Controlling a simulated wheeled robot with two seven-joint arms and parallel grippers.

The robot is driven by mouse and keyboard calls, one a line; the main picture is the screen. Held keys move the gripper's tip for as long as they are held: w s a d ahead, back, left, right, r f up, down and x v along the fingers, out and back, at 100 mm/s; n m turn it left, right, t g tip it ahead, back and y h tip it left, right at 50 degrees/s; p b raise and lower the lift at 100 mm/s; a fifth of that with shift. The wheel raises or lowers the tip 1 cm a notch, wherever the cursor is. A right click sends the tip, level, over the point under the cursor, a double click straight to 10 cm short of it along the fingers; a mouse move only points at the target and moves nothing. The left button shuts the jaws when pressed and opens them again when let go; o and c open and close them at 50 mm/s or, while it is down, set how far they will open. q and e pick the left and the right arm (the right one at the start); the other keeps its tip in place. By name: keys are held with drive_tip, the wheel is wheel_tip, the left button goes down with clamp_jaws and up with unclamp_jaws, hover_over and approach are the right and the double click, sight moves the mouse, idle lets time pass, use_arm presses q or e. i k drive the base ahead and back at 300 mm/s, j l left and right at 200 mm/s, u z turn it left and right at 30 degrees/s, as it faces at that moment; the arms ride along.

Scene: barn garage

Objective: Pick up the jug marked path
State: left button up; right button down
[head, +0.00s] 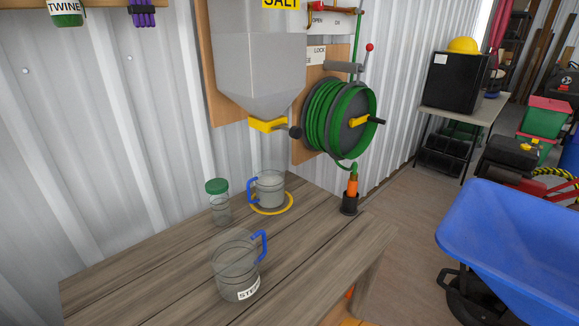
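Two clear jugs with blue handles stand upright on the wooden bench. The nearer jug (236,266) has a white label that seems to read STEP or STEPS, and its handle points to the back right. The farther jug (270,190) stands inside or on a yellow ring (287,207), below the salt hopper's spout. Its handle is on its left side, and I see no label on the side facing me. I cannot read the word path on either jug. Neither of my grippers is in view.
A green-lidded jar (219,205) stands left of the farther jug. A grey salt hopper (262,60) with a yellow outlet (268,125) hangs above. A green hose reel (340,118) and its nozzle in a black holder (350,203) are right. A blue wheelbarrow (520,235) stands beyond the bench.

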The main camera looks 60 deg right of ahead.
sight(269, 179)
drive_tip(key=z, duration=1.8)
